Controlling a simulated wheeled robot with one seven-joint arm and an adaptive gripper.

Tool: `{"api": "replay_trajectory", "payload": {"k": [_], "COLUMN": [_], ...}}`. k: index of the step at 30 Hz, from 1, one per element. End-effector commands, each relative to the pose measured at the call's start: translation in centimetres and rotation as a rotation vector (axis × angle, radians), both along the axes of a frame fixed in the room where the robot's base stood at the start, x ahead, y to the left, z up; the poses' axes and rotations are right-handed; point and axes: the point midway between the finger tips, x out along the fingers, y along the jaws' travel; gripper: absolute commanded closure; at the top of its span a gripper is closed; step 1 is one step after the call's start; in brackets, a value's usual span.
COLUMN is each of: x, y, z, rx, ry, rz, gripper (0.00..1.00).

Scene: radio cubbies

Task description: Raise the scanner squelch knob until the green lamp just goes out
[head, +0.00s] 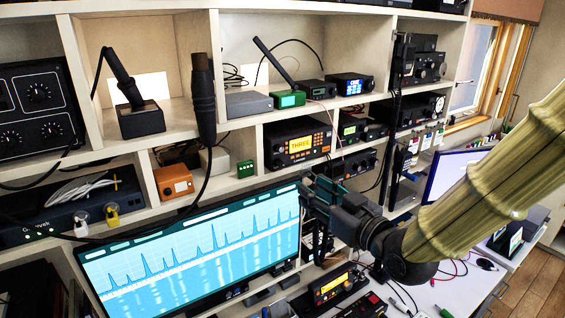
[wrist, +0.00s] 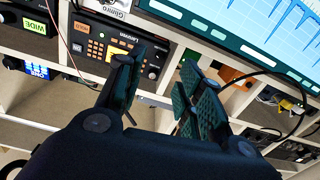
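The scanner appears to be the black radio (head: 298,143) with an orange display and keypad, in the middle cubby. It also shows, turned over, in the wrist view (wrist: 96,28). Dark round knobs (head: 277,149) sit at its left end in the head view; I cannot read which is squelch. My gripper (head: 307,190) is below and in front of this radio, over the monitor's right edge. In the wrist view my gripper (wrist: 160,75) has its fingers apart with nothing held between them.
The large monitor (head: 196,251) stands close below and left of my gripper. A microphone (head: 203,100) hangs with its cable at left. An orange box (head: 174,181) and a green box (head: 246,168) sit left of the radio. Shelf dividers wall the cubbies.

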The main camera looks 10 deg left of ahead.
Motion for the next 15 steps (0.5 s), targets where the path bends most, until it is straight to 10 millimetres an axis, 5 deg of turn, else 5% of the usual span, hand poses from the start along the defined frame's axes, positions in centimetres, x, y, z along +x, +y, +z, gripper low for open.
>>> {"api": "replay_trajectory", "payload": {"k": [7,15], "x": [0.3,3.0], "y": [0.6,3.3], "z": [1.6,1.8], "rx": [0.006,0.006], "ry": [-0.032,-0.030], "rz": [0.010,0.006], "gripper": [0.63,0.63]}}
